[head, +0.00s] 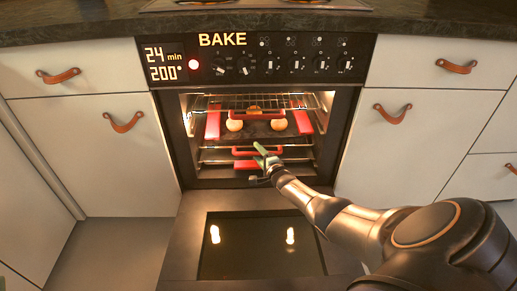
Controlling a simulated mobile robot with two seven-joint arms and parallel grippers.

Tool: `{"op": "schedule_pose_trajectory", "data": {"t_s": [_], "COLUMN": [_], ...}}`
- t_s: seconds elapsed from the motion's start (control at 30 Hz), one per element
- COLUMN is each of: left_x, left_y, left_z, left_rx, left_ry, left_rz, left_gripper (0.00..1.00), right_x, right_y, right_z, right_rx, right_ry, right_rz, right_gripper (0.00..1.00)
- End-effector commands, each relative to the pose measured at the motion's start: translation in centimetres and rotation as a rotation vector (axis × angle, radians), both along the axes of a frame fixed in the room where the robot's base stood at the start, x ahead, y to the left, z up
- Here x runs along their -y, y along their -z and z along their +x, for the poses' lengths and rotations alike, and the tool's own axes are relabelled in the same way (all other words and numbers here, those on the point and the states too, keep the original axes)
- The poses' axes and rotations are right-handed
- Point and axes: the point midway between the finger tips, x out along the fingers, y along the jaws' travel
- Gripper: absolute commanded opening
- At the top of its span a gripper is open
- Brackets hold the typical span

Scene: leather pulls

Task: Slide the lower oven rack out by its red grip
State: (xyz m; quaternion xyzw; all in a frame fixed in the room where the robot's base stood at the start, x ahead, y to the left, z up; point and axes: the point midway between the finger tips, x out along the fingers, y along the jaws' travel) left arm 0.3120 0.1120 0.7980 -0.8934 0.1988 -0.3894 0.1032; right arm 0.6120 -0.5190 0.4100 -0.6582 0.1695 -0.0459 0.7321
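The oven (170,130) stands open with its door (185,240) folded down. Inside, a dark tray with red side handles (303,122) holds round pale items (235,125). Below the tray's front, a red grip (240,151) runs across at the lower rack (215,158). Another red bar (243,164) shows just beneath it. My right gripper (262,160), with green fingers, is at the oven mouth, overlapping the right part of these red bars. I cannot tell whether it touches them or how its fingers stand. My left gripper is out of view.
The upper rack (215,101) sits near the oven's top, with a red grip (268,113) below it. The knob panel (280,60) is above. White cabinets with leather pulls (123,122) flank the oven. My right arm crosses above the open door's right side.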

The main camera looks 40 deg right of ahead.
Motion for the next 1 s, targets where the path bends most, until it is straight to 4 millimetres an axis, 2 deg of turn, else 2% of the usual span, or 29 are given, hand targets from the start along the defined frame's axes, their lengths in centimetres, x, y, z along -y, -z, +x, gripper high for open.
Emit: {"op": "schedule_pose_trajectory", "data": {"t_s": [0.07,0.47,1.0], "left_x": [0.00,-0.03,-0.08], "left_y": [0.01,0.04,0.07], "left_z": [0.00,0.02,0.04], "left_rx": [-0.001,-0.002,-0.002], "left_ry": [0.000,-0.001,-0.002], "left_rz": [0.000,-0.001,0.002], "left_gripper": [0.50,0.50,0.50], "right_x": [0.00,-0.02,-0.04], "right_y": [0.02,0.04,0.05], "right_z": [-0.02,-0.03,-0.03], "right_rx": [0.000,0.000,0.000], "right_ry": [0.000,0.000,-0.001], "right_rz": [0.000,0.000,0.000], "right_gripper": [0.44,0.00,0.00]}}
